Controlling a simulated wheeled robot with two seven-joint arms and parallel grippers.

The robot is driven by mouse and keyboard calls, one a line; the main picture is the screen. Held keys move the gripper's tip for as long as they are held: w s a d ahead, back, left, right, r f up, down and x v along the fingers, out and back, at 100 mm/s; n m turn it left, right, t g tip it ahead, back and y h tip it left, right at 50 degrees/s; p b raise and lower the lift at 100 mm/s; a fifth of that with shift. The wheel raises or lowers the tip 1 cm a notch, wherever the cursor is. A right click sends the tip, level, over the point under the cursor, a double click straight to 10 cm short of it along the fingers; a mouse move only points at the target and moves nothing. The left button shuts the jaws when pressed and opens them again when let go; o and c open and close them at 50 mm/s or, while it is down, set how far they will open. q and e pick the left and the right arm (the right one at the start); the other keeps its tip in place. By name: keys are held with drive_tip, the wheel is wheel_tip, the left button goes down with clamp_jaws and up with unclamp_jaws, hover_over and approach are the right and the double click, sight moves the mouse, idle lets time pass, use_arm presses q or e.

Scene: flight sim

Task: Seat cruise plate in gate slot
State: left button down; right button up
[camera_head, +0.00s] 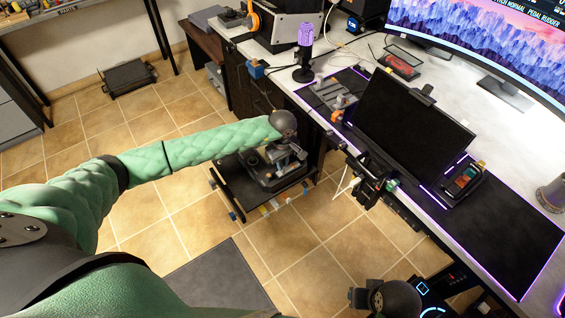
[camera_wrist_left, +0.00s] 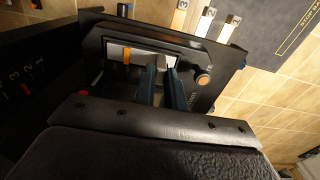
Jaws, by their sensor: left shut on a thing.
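My left gripper (camera_head: 289,163) reaches down over a black throttle unit (camera_head: 257,188) on a low stand. In the left wrist view, the two dark fingers of my left gripper (camera_wrist_left: 164,88) are close together inside the unit's black frame (camera_wrist_left: 190,43). They are shut on a pale grey plate (camera_wrist_left: 140,57), with an orange mark at its left. The fingers hide part of the plate and the slot below, so I cannot tell if it is seated. My right gripper (camera_head: 362,297) shows only partly at the bottom edge, and its jaws are unclear.
Numbered tabs (camera_wrist_left: 204,21) stick out along the stand's edge beside the frame. An orange-tipped knob (camera_wrist_left: 203,79) sits right of the fingers. A desk with a dark monitor (camera_head: 408,120) stands at the right. Tiled floor (camera_head: 190,205) is open at the left.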

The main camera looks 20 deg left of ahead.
drive_tip(key=shift+a, duration=0.35)
use_arm(q)
drive_tip(key=c, duration=1.4)
unclamp_jaws()
